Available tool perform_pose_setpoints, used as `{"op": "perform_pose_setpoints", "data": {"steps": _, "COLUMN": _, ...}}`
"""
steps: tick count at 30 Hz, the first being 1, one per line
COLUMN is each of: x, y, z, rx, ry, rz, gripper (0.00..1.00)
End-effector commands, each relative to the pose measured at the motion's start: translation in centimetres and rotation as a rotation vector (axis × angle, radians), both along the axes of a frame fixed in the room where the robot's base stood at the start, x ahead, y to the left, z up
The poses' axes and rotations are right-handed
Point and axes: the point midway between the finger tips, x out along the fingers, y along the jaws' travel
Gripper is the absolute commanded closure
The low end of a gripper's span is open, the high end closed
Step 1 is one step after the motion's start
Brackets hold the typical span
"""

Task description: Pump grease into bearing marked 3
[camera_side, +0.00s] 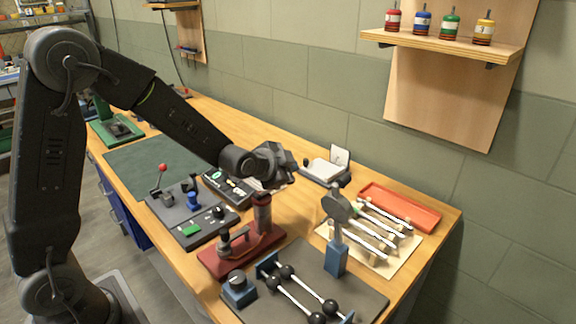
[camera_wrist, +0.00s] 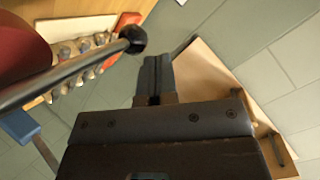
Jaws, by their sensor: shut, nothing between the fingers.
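My gripper (camera_side: 277,165) is shut and empty, held above the bench over a dark red fixture (camera_side: 240,250) with an upright post. In the wrist view the dark fingers (camera_wrist: 154,80) are together. A metal lever with a black ball knob (camera_wrist: 132,39) passes just left of the fingertips, apart from them as far as I can tell; a dark red rounded part (camera_wrist: 18,48) lies beside the lever. Several rods with small pale cylindrical ends (camera_side: 375,235) lie on a tan mat. I cannot read any number 3, nor tell which part is the marked bearing.
An orange-red tray (camera_side: 400,206) lies behind the rods. A blue post with a grey disc (camera_side: 337,245) stands in front of them. A dark plate (camera_side: 300,285) carries black-balled rods. A red-knobbed lever box (camera_side: 170,195) is left.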

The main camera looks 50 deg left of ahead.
Motion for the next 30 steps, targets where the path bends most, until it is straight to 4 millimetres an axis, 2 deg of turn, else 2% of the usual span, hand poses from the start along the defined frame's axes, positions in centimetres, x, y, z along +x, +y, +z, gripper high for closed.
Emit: {"op": "perform_pose_setpoints", "data": {"steps": 30, "x": 0.2, "y": 0.0, "z": -1.1, "rx": 0.0, "ry": 0.003, "rz": 0.0, "gripper": 1.0}}
